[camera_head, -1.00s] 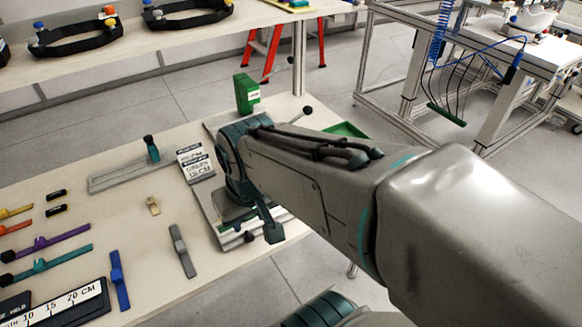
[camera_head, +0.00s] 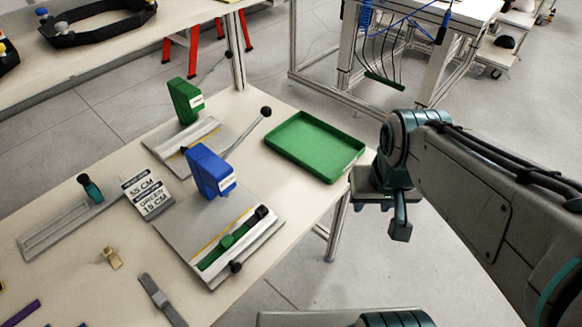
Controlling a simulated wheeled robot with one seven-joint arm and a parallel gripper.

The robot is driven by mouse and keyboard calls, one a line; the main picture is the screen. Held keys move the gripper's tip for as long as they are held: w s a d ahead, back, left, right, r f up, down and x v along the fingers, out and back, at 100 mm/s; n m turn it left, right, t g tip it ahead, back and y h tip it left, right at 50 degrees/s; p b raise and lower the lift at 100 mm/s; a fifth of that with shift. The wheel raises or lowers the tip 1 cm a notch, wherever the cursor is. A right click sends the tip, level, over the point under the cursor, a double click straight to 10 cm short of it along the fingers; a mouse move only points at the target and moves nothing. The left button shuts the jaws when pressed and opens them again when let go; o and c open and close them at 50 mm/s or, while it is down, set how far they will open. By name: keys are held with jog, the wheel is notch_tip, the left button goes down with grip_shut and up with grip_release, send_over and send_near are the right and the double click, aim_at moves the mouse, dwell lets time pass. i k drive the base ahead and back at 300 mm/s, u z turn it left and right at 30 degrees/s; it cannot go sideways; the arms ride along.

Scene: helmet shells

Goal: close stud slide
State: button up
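Which part is the stud slide I cannot tell for sure. A blue-headed press (camera_head: 211,171) stands on a grey base plate (camera_head: 176,222) in the middle of the table. A green strap (camera_head: 231,240) with dark ends lies along the front rail of that plate. Behind it is a green-headed press (camera_head: 184,101) with a long black-knobbed lever (camera_head: 247,131). A grey slotted rail (camera_head: 60,228) with a teal knob (camera_head: 90,188) lies at the left. My gripper (camera_head: 388,214) is beyond the table's right edge, apart from all of these. Its finger opening is not clear.
An empty green tray (camera_head: 314,146) lies at the table's right corner, between the presses and my arm. A sign (camera_head: 148,194) reads 55 CM, green, 15 CM. A tan clip (camera_head: 112,257) and a grey strap (camera_head: 161,299) lie in front. Open floor is at the right.

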aim_at(227, 259)
jog(key=z, duration=0.1)
jog(key=k, duration=0.95)
jog(key=u, duration=1)
jog(key=i, duration=1)
jog(key=k, duration=1.1)
jog(key=u, duration=0.5)
jog(key=i, duration=0.6)
jog(key=z, duration=0.65)
